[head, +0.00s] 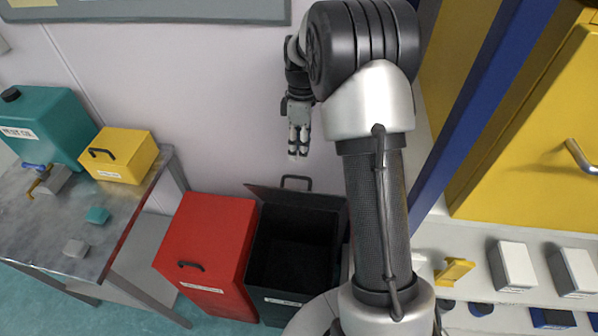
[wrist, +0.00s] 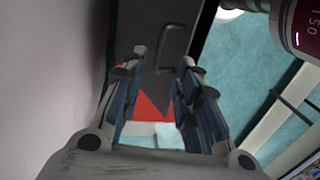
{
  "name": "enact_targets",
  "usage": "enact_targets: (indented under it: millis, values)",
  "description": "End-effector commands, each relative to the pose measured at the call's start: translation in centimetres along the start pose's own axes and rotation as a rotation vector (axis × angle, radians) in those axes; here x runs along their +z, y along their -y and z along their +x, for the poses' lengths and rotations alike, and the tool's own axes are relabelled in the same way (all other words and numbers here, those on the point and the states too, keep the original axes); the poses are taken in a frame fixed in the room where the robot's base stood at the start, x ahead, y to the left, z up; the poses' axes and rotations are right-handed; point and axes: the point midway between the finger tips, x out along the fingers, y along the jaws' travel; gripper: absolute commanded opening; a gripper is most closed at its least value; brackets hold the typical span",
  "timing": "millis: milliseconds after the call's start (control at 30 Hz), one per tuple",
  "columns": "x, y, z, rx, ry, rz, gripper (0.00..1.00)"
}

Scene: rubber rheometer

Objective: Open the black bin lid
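The black bin (head: 257,262) stands on the floor beside the red bin, with its dark interior showing. Its black lid (head: 270,193) is raised at the back, near the wall, with the handle (head: 297,178) at its top edge. In the wrist view the lid (wrist: 150,75) is a dark panel with its handle (wrist: 184,42) beyond my fingertips. My gripper (head: 299,153) hangs above the lid, pointing down, apart from the handle. In the wrist view my gripper (wrist: 163,58) has its fingers spread with nothing between them.
The closed red bin (head: 215,235) stands directly left of the black bin. A metal table (head: 60,225) with a yellow box (head: 125,160) and a teal container (head: 48,125) is farther left. A yellow cabinet (head: 530,150) with a blue frame is at the right. The wall is close behind.

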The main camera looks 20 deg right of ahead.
Motion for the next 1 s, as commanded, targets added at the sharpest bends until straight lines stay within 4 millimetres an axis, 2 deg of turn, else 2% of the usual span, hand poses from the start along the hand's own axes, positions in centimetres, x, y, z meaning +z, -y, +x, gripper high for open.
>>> enact_targets:
  millis: [33,200,400,567,833,1000]
  values:
    - [0.0,0.1,1.3,-0.004,0.001,0.000,0.30]
    - [0.0,0.0,4.8,-0.003,0.001,0.000,0.30]
    - [0.0,0.0,7.5,-0.001,0.000,-0.001,0.30]
    - [0.0,0.0,8.5,-0.001,0.000,-0.001,0.30]
    - [0.0,0.0,8.5,0.000,0.000,0.000,0.30]
    - [0.0,0.0,8.5,0.000,0.000,0.000,0.19]
